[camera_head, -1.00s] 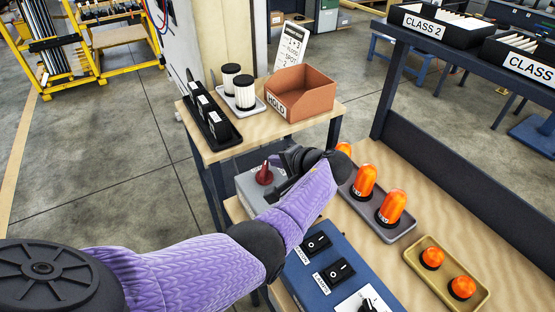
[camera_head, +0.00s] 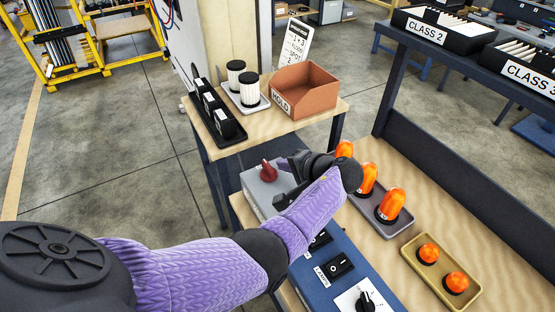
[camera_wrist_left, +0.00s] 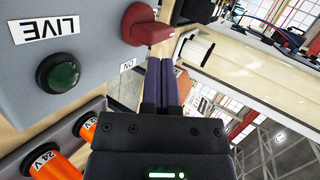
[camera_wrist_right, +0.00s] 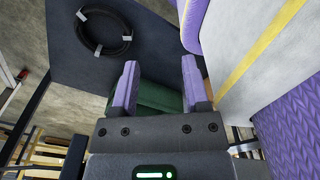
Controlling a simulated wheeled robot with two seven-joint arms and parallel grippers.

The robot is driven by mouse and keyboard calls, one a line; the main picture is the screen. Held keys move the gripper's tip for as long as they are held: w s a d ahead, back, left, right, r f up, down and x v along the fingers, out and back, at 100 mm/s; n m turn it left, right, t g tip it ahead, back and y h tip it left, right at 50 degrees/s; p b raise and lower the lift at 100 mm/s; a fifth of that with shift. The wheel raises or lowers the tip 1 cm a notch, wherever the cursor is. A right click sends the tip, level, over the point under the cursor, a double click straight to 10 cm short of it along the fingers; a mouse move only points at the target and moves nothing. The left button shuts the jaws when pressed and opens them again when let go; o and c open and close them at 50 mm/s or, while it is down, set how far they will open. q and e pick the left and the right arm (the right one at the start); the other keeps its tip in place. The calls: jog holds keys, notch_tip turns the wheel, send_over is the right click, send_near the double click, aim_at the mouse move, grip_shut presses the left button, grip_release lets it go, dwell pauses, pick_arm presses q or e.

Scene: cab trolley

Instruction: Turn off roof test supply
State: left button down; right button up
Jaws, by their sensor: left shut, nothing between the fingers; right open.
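The grey supply box (camera_head: 256,192) stands on the bench beyond the blue switch panel. Its red rotary handle (camera_head: 268,171) is on top. In the left wrist view the red handle (camera_wrist_left: 150,28) sits near an ON label (camera_wrist_left: 127,66), with a dark green lamp (camera_wrist_left: 59,73) beside a LIVE label (camera_wrist_left: 46,28). The lamp looks unlit. My left gripper (camera_head: 288,164) is shut and empty; its fingertips (camera_wrist_left: 166,62) are just beside the handle, and I cannot tell whether they touch it. My right gripper (camera_wrist_right: 156,75) is open and empty, away from the box.
The blue panel (camera_head: 335,247) has rocker switches and a rotary knob (camera_head: 365,301). Orange beacons stand in a grey tray (camera_head: 398,226) right of my left forearm; a yellow tray (camera_head: 446,296) holds two more. A HOLD bin (camera_head: 305,91) is behind.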

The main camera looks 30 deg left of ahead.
pick_arm(q)
jog(key=p+v, duration=0.1)
jog(key=v, duration=0.6)
jog(key=shift+w, duration=0.1)
